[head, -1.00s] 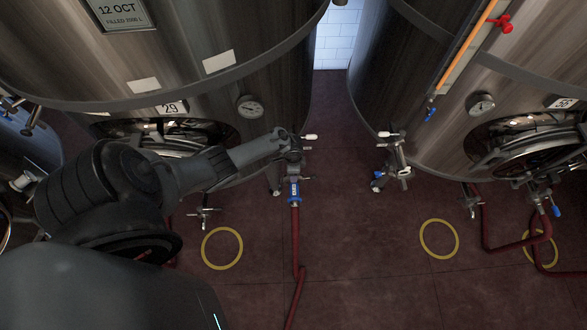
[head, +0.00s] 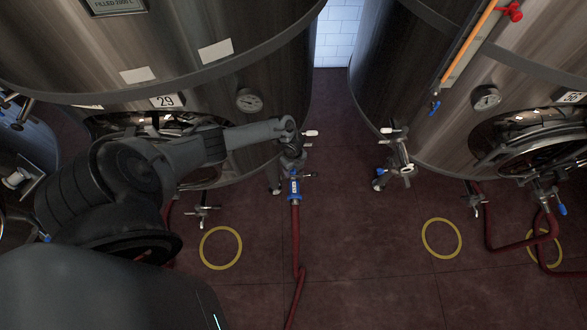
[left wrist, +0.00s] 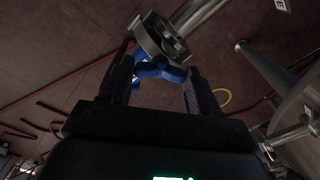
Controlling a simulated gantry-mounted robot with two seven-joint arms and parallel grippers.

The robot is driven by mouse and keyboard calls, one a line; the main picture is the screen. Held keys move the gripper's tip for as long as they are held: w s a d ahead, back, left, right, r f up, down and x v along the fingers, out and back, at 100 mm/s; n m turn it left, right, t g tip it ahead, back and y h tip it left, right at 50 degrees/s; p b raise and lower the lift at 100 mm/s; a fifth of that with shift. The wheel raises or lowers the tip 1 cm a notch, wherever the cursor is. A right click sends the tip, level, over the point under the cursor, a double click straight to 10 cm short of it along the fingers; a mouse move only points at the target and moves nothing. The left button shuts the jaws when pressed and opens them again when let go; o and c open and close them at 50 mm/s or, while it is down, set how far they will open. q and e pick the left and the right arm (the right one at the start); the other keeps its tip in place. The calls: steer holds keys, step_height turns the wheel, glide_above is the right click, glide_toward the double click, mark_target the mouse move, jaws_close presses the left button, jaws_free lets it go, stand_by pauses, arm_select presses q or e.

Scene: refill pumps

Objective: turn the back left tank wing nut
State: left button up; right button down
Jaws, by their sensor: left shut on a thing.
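The left steel tank (head: 290,75) has a number 29 tag, a dial gauge and a round door low on its front. A valve fitting (head: 292,165) with a red hose hangs at its lower right. My left gripper (head: 291,148) is at the top of this fitting and hides part of it. In the left wrist view, a blue wing nut (left wrist: 160,72) on a metal clamp (left wrist: 155,38) is between the two fingers of my left gripper (left wrist: 160,82), which are shut on it. My right gripper is not in view.
A second tank (head: 400,90) stands at the right, with a valve fitting (head: 397,155) on its near side. Red hoses (head: 296,250) run over the dark red floor. Yellow rings (head: 221,248) mark the floor. The floor between the tanks is mostly clear.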

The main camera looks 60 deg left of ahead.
arm_select(q)
steer(key=m+b, duration=0.2)
steer(key=m, duration=0.2)
steer(key=shift+f, duration=0.1)
steer(key=shift+m+b, duration=0.45)
steer(key=shift+m, duration=0.45)
steer(key=o, duration=1.1)
steer(key=shift+c, duration=0.2)
step_height(320, 180, up, 11)
steer(key=p, duration=0.1)
steer(key=shift+s, duration=0.1)
